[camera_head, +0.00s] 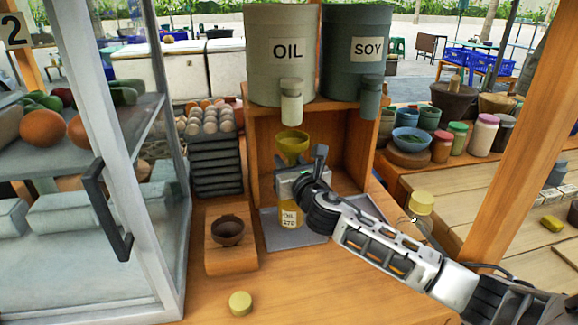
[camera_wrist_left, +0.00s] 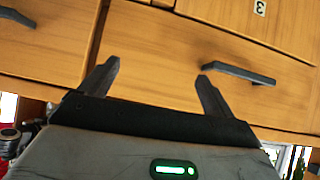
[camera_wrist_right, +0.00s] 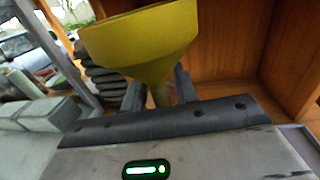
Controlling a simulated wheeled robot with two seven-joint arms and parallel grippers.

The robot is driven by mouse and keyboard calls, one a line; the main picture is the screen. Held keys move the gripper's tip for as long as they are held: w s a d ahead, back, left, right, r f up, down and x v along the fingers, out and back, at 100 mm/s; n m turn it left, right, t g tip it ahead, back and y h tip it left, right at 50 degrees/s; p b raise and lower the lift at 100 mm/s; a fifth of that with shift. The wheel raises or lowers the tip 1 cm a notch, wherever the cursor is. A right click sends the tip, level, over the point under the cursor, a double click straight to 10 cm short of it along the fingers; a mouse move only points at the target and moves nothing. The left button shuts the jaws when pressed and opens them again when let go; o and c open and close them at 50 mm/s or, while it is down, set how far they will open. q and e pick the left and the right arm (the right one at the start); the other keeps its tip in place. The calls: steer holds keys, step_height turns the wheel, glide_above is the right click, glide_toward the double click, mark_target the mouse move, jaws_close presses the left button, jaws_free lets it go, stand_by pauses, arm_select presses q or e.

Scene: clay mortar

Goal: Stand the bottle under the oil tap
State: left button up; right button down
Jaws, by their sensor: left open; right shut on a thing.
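The OIL drum (camera_head: 282,55) stands on the wooden shelf, with its pale tap (camera_head: 291,100) hanging at the front. The yellow oil bottle (camera_head: 290,215), labelled OIL, is upright below the tap, over the grey tray (camera_head: 313,235); I cannot tell whether its base touches. A yellow funnel (camera_head: 292,145) sits on top of the bottle, just below the tap. My right gripper (camera_head: 293,180) is shut around the bottle's upper part, which it partly hides. In the right wrist view the funnel (camera_wrist_right: 142,42) rises above the fingers. My left gripper (camera_wrist_left: 157,80) is open and empty, facing wooden drawers.
The SOY drum (camera_head: 355,50) and its tap are to the right. A brown bowl (camera_head: 229,231) on a wooden board is left of the tray. A yellow cap (camera_head: 240,302) lies at the front. A glass cabinet (camera_head: 110,150) bounds the left.

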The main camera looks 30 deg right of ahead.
steer(key=shift+f, duration=0.45)
steer(key=c, duration=1.1)
jaws_free()
steer(key=shift+s, duration=0.1)
steer(key=s, duration=0.4)
steer(key=s+a, duration=0.1)
steer(key=s, duration=0.6)
steer(key=shift+s+a, duration=0.2)
steer(key=shift+s, duration=0.2)
